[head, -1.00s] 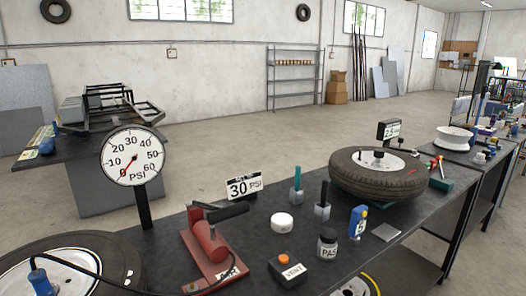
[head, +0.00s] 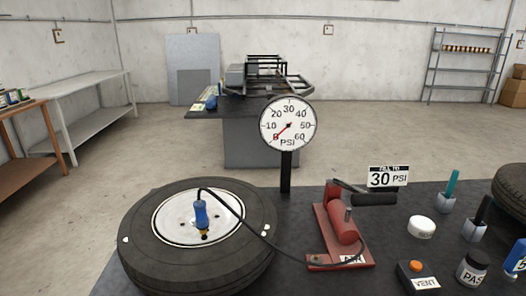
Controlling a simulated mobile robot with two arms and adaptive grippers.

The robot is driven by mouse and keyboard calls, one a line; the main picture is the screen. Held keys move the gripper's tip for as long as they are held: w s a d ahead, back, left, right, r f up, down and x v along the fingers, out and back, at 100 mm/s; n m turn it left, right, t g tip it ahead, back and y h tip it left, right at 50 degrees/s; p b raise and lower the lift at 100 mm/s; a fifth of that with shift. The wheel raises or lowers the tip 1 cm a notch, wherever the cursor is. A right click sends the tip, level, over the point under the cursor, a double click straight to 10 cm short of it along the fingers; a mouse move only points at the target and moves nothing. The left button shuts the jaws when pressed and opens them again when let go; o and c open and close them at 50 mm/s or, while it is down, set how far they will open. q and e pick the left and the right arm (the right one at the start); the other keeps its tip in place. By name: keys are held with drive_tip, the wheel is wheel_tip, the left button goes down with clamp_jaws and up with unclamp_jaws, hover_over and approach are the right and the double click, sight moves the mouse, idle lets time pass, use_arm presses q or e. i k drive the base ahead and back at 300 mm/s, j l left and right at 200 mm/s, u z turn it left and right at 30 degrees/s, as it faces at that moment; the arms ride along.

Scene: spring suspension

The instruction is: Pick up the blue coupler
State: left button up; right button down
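The blue coupler (head: 201,213) stands upright at the hub of the tire on the left, with a small brass-coloured part at its foot. A black hose runs from its top across the tire (head: 142,250) to the red pump (head: 341,228). I cannot tell whether the coupler is attached to the wheel or only resting on it. Neither of my grippers shows in the head view.
A round pressure gauge (head: 288,124) on a post stands behind the tire, its needle near 0. A "30 PSI" sign (head: 388,178), white puck (head: 421,227), vent box (head: 417,279) and jar (head: 472,268) stand to the right. Shelving (head: 465,62) is at the far wall.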

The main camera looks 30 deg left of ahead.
sight(199, 206)
drive_tip(key=u, duration=1.4)
